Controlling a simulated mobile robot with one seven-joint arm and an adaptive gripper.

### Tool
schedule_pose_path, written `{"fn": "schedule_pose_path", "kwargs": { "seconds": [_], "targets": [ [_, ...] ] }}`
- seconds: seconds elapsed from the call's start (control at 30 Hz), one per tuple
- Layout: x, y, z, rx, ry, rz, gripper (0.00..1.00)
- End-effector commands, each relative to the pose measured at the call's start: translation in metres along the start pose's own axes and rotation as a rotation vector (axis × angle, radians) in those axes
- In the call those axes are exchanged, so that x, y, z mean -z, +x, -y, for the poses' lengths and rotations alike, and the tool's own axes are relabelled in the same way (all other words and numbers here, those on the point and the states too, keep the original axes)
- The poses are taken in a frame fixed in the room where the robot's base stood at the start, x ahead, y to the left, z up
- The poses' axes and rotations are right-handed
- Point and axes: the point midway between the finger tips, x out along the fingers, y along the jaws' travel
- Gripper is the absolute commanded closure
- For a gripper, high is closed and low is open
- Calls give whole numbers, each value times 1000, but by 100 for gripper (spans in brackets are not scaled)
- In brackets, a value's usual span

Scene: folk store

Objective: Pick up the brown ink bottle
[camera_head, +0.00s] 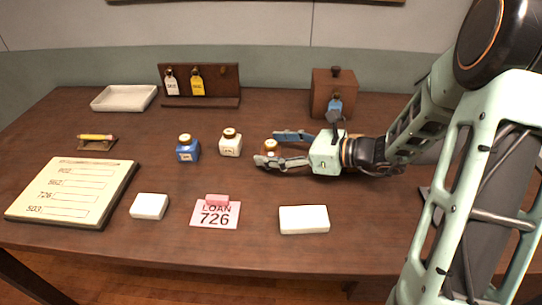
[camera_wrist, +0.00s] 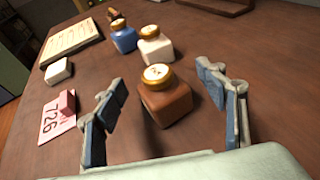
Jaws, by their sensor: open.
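The brown ink bottle (camera_wrist: 167,101) stands upright on the table, a squat brown square body with a gold-rimmed cap. In the head view the bottle (camera_head: 270,147) is partly hidden by my gripper's fingers. My gripper (camera_head: 268,149) is open and low over the table, with its fingers pointing left and the bottle between their tips. In the wrist view my gripper (camera_wrist: 162,108) has one finger on each side of the bottle, with a visible gap on both sides. It holds nothing.
A white ink bottle (camera_head: 231,143) and a blue ink bottle (camera_head: 187,149) stand left of the brown one. A pink loan card (camera_head: 215,218), white blocks (camera_head: 303,220) and a list board (camera_head: 70,190) lie nearer the front. A key rack (camera_head: 200,103), tray (camera_head: 124,97) and wooden box (camera_head: 322,95) stand behind.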

Motion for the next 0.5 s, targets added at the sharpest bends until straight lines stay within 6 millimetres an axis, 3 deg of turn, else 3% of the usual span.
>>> {"fn": "schedule_pose_path", "kwargs": {
  "seconds": [0.33,0.5],
  "targets": [
    [0,9,0,0,-1,-1,35],
    [0,9,0,0,-1,-1,53]
  ]
}}
